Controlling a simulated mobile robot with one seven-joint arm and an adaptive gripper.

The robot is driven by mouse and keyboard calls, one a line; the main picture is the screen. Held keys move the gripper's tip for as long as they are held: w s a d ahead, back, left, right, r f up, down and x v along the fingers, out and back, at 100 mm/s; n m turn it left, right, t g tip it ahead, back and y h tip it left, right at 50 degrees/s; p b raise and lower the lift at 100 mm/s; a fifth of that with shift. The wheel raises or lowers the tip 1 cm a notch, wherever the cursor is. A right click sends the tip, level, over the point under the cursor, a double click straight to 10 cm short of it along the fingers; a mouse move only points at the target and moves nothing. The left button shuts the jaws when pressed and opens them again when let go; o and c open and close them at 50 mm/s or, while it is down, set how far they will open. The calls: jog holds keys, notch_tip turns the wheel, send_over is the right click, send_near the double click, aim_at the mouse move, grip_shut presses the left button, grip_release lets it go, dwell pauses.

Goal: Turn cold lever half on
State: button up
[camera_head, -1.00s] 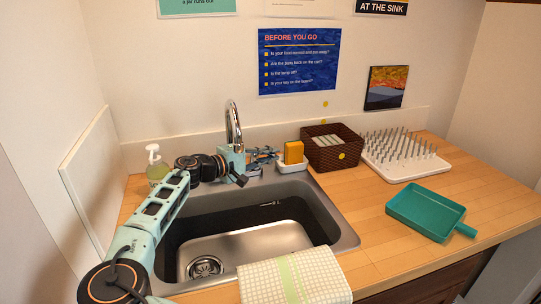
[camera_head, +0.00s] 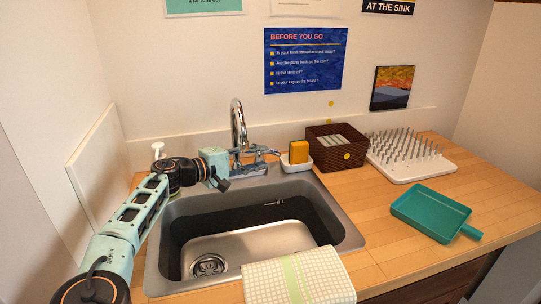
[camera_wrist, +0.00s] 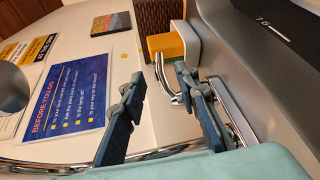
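The chrome faucet (camera_head: 238,125) stands behind the sink, its spout arching up. A chrome lever (camera_head: 268,151) on its right side points toward the sponge holder. In the wrist view the lever (camera_wrist: 166,82) has a bent end and lies in the gap between the fingers, close to the right-hand finger; contact cannot be told. My gripper (camera_wrist: 160,80) is open, with two dark blue fingers spread apart. In the head view my gripper (camera_head: 246,161) reaches in from the left at the faucet base and partly hides it. No other lever shows clearly.
An orange sponge (camera_head: 299,151) in a white holder stands right of the lever. Beyond it are a brown basket (camera_head: 322,158), a drying rack (camera_head: 405,170) and a teal dustpan (camera_head: 425,212). A soap bottle (camera_head: 157,150) is behind my arm. A towel (camera_head: 300,278) hangs over the sink's front.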

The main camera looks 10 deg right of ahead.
jog(key=v, duration=0.5)
jog(key=shift+s+r, duration=0.1)
